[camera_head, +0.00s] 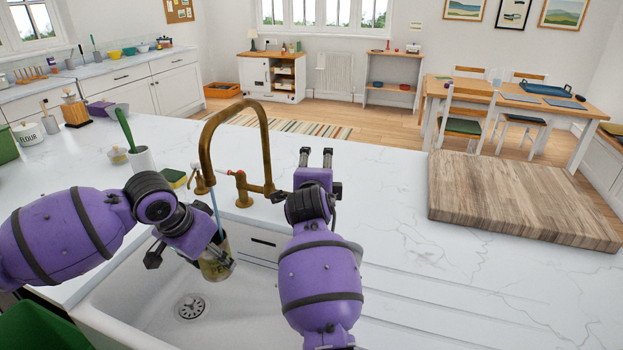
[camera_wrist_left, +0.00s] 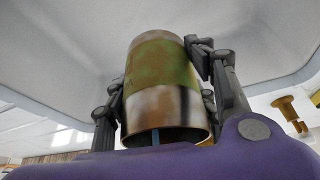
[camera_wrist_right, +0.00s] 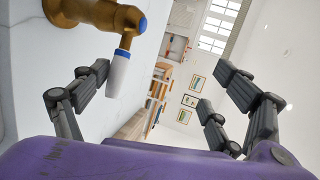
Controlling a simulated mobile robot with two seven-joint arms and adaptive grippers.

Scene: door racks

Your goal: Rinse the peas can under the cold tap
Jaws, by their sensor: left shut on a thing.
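The peas can (camera_head: 216,264), with a green and brownish label, is held over the sink by my left gripper (camera_head: 192,256). In the left wrist view the can (camera_wrist_left: 163,75) sits between the fingers, open end towards the camera. A blue water stream (camera_head: 216,212) runs from the brass tap (camera_head: 207,135) down to the can and shows at its open end (camera_wrist_left: 156,138). My right gripper (camera_head: 316,156) is open and empty, right of the tap.
The white sink (camera_head: 150,300) has a drain (camera_head: 190,306) below the can. A wooden board (camera_head: 520,200) lies on the right counter.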

